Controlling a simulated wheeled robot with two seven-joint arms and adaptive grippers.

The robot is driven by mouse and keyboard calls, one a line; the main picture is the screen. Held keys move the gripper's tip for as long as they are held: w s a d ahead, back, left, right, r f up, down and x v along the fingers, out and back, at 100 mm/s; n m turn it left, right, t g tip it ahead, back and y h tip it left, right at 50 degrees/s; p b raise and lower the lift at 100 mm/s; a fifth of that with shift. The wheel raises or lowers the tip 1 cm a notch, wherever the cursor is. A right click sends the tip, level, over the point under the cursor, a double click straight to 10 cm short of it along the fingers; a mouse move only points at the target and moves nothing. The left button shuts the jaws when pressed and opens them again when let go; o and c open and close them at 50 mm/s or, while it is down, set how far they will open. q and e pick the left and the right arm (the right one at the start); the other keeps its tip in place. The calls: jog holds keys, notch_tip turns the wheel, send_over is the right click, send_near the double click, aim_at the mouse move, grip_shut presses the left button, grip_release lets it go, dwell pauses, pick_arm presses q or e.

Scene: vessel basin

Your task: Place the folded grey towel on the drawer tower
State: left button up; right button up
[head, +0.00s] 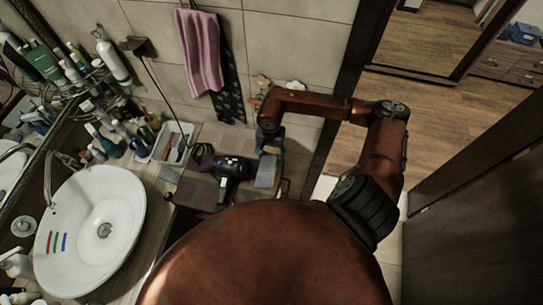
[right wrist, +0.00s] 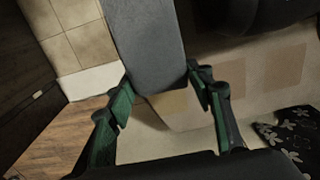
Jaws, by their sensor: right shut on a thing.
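The folded grey towel (head: 267,172) is a narrow grey block in the head view. I cannot tell whether the towel touches that top. My left gripper is out of view.
A black hair dryer (head: 232,170) lies just left of the towel. A white tray (head: 173,143), bottles and a white basin (head: 90,230) are farther left. A pink towel (head: 200,50) hangs on the tiled wall. A dark door (head: 480,215) stands at the right.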

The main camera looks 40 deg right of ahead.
jog(key=shift+w+d+f, duration=0.1)
jog(key=shift+d+f, duration=0.05)
jog(key=shift+f, duration=0.05)
jog(key=shift+w+d+f, duration=0.1)
jog(key=shift+d+f, duration=0.05)
jog(key=shift+f, duration=0.05)
notch_tip(320, 180, down, 2)
jog(key=shift+f+p, duration=0.1)
jog(key=shift+p, duration=0.85)
jog(key=shift+f, duration=0.65)
jog(key=o, duration=1.2)
jog(key=shift+c, duration=0.2)
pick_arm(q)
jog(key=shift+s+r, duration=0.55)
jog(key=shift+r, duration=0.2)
